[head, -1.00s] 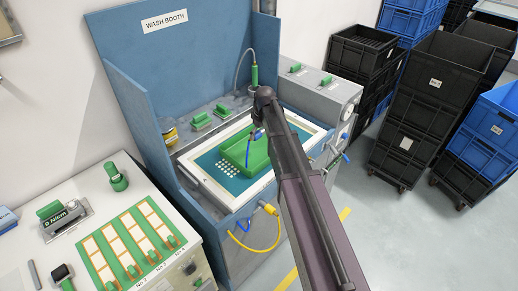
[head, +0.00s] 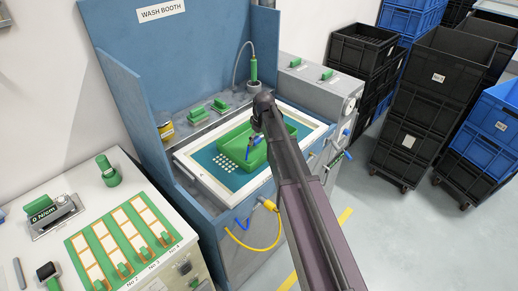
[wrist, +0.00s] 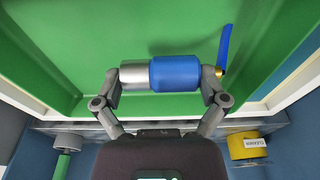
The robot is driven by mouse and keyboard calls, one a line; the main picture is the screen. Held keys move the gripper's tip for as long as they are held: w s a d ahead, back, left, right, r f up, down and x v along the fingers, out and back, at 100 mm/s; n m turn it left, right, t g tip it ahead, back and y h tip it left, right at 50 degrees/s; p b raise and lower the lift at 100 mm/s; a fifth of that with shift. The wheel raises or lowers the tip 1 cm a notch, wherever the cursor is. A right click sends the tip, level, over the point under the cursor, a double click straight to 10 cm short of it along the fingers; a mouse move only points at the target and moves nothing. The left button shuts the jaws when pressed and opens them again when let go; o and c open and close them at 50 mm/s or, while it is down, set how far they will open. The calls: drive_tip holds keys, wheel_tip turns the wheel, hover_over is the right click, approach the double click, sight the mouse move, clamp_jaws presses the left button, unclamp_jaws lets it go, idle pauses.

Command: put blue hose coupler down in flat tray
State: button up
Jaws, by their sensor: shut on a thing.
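The blue hose coupler (wrist: 176,72) has a silver metal end on its left and lies crosswise between the two fingers of my gripper (wrist: 162,75), which is shut on it. A blue lever with a brass-coloured part (wrist: 224,48) shows just right of the coupler; I cannot tell whether it is joined to it. The green flat tray (wrist: 50,50) fills the background behind the coupler. In the head view the tray (head: 232,147) lies in the wash booth, and my gripper (head: 252,139) is over its inside. I cannot tell whether the coupler touches the tray floor.
A white frame (head: 202,175) with a teal, dotted surface surrounds the tray. The wash booth's blue walls (head: 220,50) rise behind and left. A green-handled sprayer (head: 253,68) stands at the back.

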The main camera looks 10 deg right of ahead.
sight(258, 150)
drive_tip(key=shift+f, duration=0.1)
idle(0.3)
drive_tip(key=shift+f+b, duration=1.8)
drive_tip(key=shift+b, duration=0.05)
drive_tip(key=shift+f, duration=0.15)
drive_tip(key=o, duration=0.8)
wheel_tip(258, 150, up, 12)
drive_tip(key=s+d+p, duration=0.1)
drive_tip(key=p, duration=1.1)
drive_tip(key=shift+s, duration=0.25)
drive_tip(key=shift+s, duration=0.15)
